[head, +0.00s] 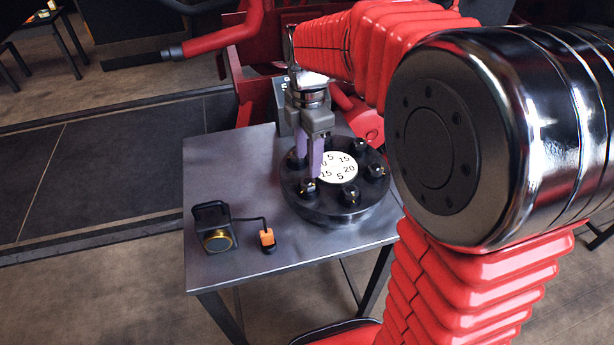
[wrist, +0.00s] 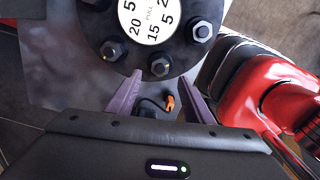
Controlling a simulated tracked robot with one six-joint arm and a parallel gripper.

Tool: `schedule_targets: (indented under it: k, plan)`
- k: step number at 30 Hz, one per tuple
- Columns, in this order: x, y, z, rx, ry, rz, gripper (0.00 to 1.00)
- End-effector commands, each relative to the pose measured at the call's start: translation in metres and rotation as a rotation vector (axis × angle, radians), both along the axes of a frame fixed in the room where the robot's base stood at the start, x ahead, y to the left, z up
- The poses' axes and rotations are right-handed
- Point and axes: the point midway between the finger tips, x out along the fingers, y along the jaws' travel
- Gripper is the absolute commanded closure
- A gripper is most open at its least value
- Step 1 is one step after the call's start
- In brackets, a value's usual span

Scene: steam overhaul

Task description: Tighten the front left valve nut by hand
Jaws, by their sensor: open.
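The valve cover (head: 330,212) is a thick black disc on the grey table, with a ring of nuts on studs and a white numbered disc (head: 338,168) in the middle. The front left valve nut (head: 309,189) is at its near left edge. It appears to be the dark hex nut (wrist: 160,66) at the lower rim in the wrist view. My gripper (head: 309,166) points down over the left part of the cover with purple fingers apart. In the wrist view my open gripper (wrist: 160,80) has its fingertips either side of that nut, slightly below it. Contact cannot be told.
A black device with a brass ring (head: 217,238) and a cabled orange-and-black piece (head: 267,237) lie on the table's left part. Other nuts (head: 361,145) stand around the cover. The table top (head: 215,175) is clear at back left. Red machinery stands behind.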

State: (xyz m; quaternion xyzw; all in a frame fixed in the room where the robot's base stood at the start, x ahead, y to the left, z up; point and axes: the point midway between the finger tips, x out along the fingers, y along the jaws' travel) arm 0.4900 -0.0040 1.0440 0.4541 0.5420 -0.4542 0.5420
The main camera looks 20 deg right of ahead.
Motion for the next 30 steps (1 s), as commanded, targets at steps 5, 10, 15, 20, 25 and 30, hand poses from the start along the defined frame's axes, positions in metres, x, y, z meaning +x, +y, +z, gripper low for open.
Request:
schedule_targets:
  k: [5, 10, 15, 20, 25, 30]
  plan:
    - [0.0, 0.0, -0.029, 0.0, 0.003, 0.0, 0.53]
    - [-0.001, 0.0, -0.053, 0.0, 0.003, -0.001, 0.53]
    - [0.0, 0.0, -0.067, 0.0, 0.001, -0.001, 0.53]
    - [0.0, 0.0, -0.071, 0.0, 0.0, -0.001, 0.53]
    - [0.0, -0.001, -0.071, 0.0, 0.0, -0.001, 0.53]
    - [0.0, -0.001, -0.071, 0.0, 0.0, -0.001, 0.64]
